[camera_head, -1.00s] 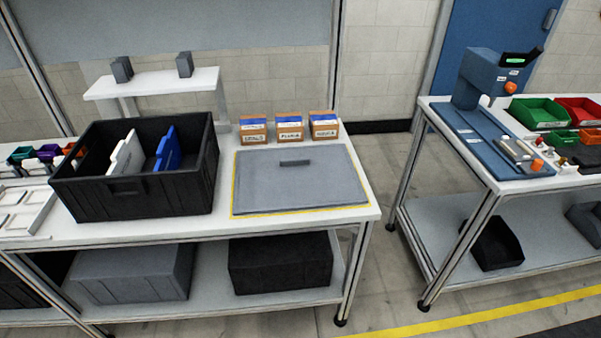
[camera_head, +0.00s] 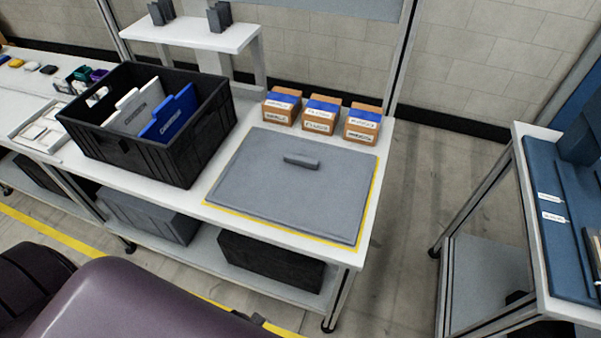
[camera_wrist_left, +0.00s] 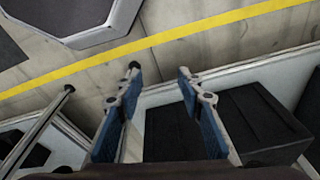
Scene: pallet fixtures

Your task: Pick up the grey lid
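The grey lid (camera_head: 291,184) lies flat on the white table inside a yellow outline, with a raised grey handle (camera_head: 301,160) on its far half. Nothing covers it in the head view. My left gripper (camera_wrist_left: 157,75) shows in the left wrist view with its two blue-padded fingers apart and nothing between them. That view looks down at the floor and the table's lower shelf, and the lid is not in it. My right gripper is in neither view.
A black crate (camera_head: 166,160) with white and blue dividers stands left of the lid. Several labelled boxes (camera_head: 319,117) stand behind it. A raised white shelf (camera_head: 200,38) is at the back. Another bench (camera_head: 535,235) stands right, across a floor gap.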

